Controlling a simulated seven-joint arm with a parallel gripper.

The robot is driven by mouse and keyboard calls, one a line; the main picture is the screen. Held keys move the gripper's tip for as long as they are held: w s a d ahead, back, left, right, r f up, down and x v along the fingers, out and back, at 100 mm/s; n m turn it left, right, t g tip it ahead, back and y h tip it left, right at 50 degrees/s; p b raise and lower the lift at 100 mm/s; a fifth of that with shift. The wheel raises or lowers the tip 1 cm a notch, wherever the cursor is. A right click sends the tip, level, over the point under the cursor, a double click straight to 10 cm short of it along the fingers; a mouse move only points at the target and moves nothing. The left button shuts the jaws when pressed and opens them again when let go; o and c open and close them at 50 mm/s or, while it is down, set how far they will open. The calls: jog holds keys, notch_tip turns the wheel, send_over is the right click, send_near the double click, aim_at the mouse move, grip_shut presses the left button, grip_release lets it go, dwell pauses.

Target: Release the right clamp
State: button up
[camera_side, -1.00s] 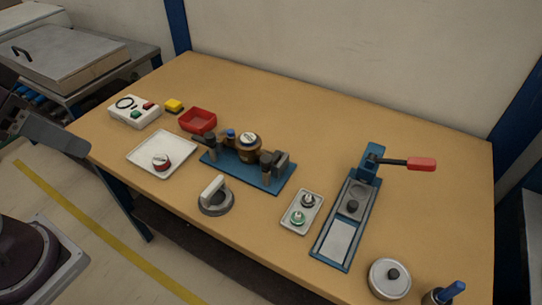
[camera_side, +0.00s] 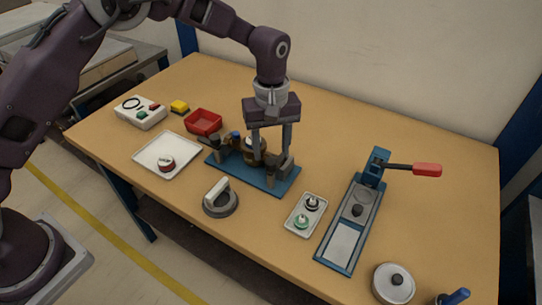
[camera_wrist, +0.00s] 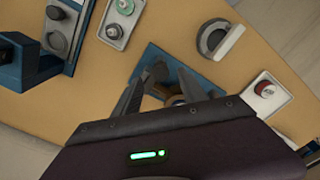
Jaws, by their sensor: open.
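The blue meter fixture (camera_side: 240,176) lies mid-table, with a round brass-coloured meter (camera_side: 247,150) at its centre. The dark right clamp (camera_side: 285,166) stands at the right end of the fixture, partly hidden by a finger. The dark left clamp (camera_side: 212,144) stands at the other end. My gripper (camera_side: 272,156) is open and points down over the right half of the fixture, its fingers spread beside the meter and the right clamp. In the wrist view the open fingers (camera_wrist: 160,83) straddle part of the fixture (camera_wrist: 146,58). I cannot tell whether they touch anything.
A grey round tool with a white handle (camera_side: 219,199) lies in front of the fixture. A small tray (camera_side: 292,222) and a blue press with a red-tipped lever (camera_side: 427,170) stand to the right. A white tray (camera_side: 180,146) and a red bin (camera_side: 203,122) are to the left.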

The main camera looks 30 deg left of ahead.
aim_at(271, 161)
notch_tip(271, 161, down, 4)
jog(key=shift+r, duration=0.25)
jog(key=shift+c, duration=0.3)
grip_shut()
